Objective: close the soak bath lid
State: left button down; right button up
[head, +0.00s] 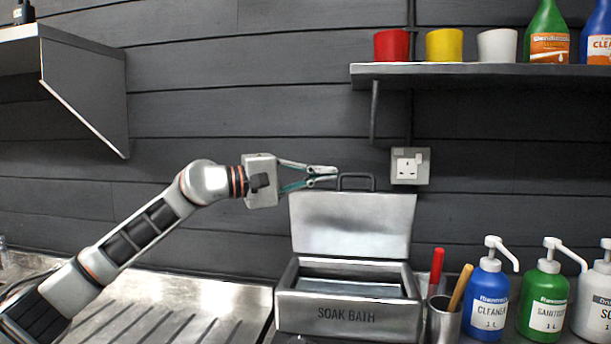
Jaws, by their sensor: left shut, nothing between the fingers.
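The soak bath (345,311) is a metal box with "SOAK BATH" on its front, standing on the counter at the centre right. Its lid (352,225) stands up open at the back, with a dark handle (356,177) on its top edge. My left gripper (330,176) is shut and empty. In the picture its fingertips are just left of the handle, above the lid's top left corner; I cannot tell whether they touch it. My right gripper is not in view.
A metal cup (443,322) with a red-handled and a yellow-handled tool stands right of the bath. Beside it are blue (487,300), green (545,300) and white (594,305) pump bottles. A shelf (470,75) with cups and bottles hangs above. A ribbed drainboard (190,305) lies left.

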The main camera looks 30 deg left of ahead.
pick_arm(q)
jog(key=shift+w+d, duration=0.5)
jog(key=shift+d, duration=0.05)
jog(key=shift+w, duration=0.1)
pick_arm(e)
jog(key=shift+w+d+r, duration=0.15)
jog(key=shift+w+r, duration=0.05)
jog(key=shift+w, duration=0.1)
pick_arm(q)
jog(key=shift+f, duration=0.1)
